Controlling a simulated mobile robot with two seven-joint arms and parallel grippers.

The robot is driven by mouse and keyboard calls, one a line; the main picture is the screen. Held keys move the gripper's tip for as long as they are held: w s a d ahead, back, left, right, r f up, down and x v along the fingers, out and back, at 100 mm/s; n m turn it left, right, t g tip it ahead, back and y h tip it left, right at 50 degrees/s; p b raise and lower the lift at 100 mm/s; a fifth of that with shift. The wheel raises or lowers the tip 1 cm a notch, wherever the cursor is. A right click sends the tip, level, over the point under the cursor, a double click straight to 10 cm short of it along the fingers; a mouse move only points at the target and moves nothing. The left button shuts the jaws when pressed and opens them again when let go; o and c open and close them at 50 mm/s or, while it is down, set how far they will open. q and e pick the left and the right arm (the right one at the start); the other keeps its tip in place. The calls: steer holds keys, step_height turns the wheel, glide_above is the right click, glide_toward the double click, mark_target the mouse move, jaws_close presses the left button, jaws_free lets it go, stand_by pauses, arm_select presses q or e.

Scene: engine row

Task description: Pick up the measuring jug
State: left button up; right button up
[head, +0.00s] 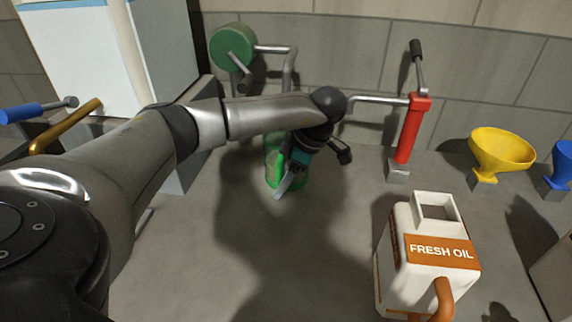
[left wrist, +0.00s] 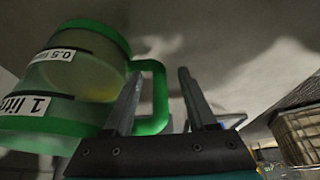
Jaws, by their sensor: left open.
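The measuring jug (head: 271,160) stands on the grey surface in the head view, a see-through body with green trim. My left gripper (head: 283,188) is in front of it and hides part of it. In the left wrist view the jug (left wrist: 92,78) fills the left side, with white volume labels and a green handle. There my left gripper (left wrist: 158,85) is open, with the handle showing between its two fingers. One finger overlaps the gap between handle and body. I cannot tell whether either finger touches the handle. My right gripper is not in view.
A white oil container (head: 425,250) labelled FRESH OIL stands at the front right. A green round part with metal pipes (head: 233,46) is behind the jug. Surface front of the jug is clear.

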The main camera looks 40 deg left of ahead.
arm_select(q)
steer(key=shift+x, duration=1.2)
jaws_close()
steer(key=shift+r, duration=0.1)
stand_by(0.4)
